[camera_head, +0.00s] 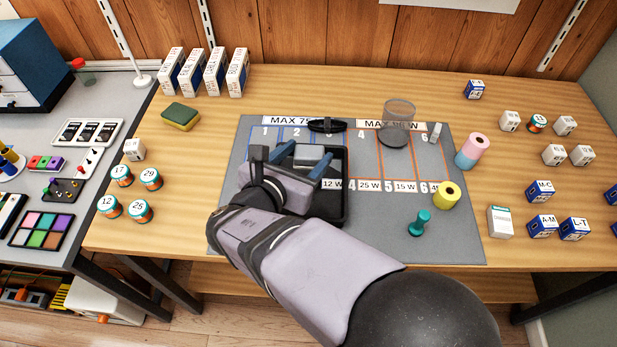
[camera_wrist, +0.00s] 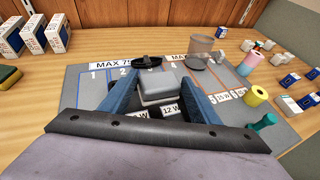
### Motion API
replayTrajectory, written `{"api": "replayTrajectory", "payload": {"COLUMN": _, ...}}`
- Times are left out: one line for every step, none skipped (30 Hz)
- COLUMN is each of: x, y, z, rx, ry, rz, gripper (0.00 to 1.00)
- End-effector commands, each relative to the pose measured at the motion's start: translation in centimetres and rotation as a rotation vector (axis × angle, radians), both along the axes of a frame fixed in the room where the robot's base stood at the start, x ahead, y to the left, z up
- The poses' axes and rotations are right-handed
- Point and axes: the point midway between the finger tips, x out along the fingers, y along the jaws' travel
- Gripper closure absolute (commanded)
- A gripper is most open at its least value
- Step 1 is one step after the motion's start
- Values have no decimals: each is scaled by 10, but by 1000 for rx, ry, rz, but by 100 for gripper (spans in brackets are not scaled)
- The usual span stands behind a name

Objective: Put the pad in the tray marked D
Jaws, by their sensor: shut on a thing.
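My gripper (camera_head: 303,158) is over the left-middle of the grey mat, its blue fingers shut on a light grey block with rounded edges. The block (camera_wrist: 157,87) shows between the fingertips in the wrist view; it may be the pad. A black shallow tray (camera_head: 344,200) lies on the mat under and beside my gripper. The block is over or in the tray; I cannot tell whether it touches the bottom. My arm and gripper hide the tray's left and near parts. I can read no D mark on it. A green and yellow sponge (camera_head: 181,116) lies at the table's left.
The mat (camera_head: 455,235) has numbered columns and wattage cards. A black oval item (camera_head: 326,125) and a clear cup (camera_head: 399,112) stand behind. A yellow roll (camera_head: 446,195), a teal stamp-like piece (camera_head: 419,223) and a pink-and-blue roll (camera_head: 473,150) stand right. Several small boxes and tins line both sides.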

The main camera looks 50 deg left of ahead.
Motion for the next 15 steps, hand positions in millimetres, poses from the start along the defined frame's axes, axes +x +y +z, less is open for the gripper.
{"api": "replayTrajectory", "payload": {"x": 0, "y": 0, "z": -4, "rx": -3, "ry": 0, "rz": 0, "gripper": 66}}
{"api": "replayTrajectory", "payload": {"x": 0, "y": 0, "z": -7, "rx": -4, "ry": -1, "rz": 1, "gripper": 66}}
{"api": "replayTrajectory", "payload": {"x": 0, "y": 0, "z": -13, "rx": -5, "ry": -1, "rz": 0, "gripper": 66}}
{"api": "replayTrajectory", "payload": {"x": 0, "y": 0, "z": -17, "rx": -5, "ry": -1, "rz": 0, "gripper": 66}}
{"api": "replayTrajectory", "payload": {"x": 0, "y": 0, "z": -22, "rx": -6, "ry": -2, "rz": 0, "gripper": 66}}
{"api": "replayTrajectory", "payload": {"x": 0, "y": -1, "z": -28, "rx": -6, "ry": 0, "rz": 0, "gripper": 66}}
{"api": "replayTrajectory", "payload": {"x": 0, "y": -1, "z": -33, "rx": -7, "ry": -1, "rz": 0, "gripper": 66}}
{"api": "replayTrajectory", "payload": {"x": 0, "y": 0, "z": -38, "rx": -6, "ry": 0, "rz": 0, "gripper": 66}}
{"api": "replayTrajectory", "payload": {"x": 0, "y": 0, "z": -44, "rx": -6, "ry": -1, "rz": 1, "gripper": 66}}
{"api": "replayTrajectory", "payload": {"x": 0, "y": -1, "z": -48, "rx": -5, "ry": -1, "rz": 1, "gripper": 66}}
{"api": "replayTrajectory", "payload": {"x": 0, "y": -1, "z": -51, "rx": -4, "ry": -1, "rz": 1, "gripper": 66}}
{"api": "replayTrajectory", "payload": {"x": 0, "y": 0, "z": -55, "rx": -4, "ry": -1, "rz": 1, "gripper": 66}}
{"api": "replayTrajectory", "payload": {"x": 0, "y": 0, "z": -57, "rx": -3, "ry": 0, "rz": 0, "gripper": 66}}
{"api": "replayTrajectory", "payload": {"x": 0, "y": 0, "z": -59, "rx": -2, "ry": -1, "rz": 0, "gripper": 66}}
{"api": "replayTrajectory", "payload": {"x": 0, "y": 0, "z": -60, "rx": -2, "ry": -1, "rz": 1, "gripper": 66}}
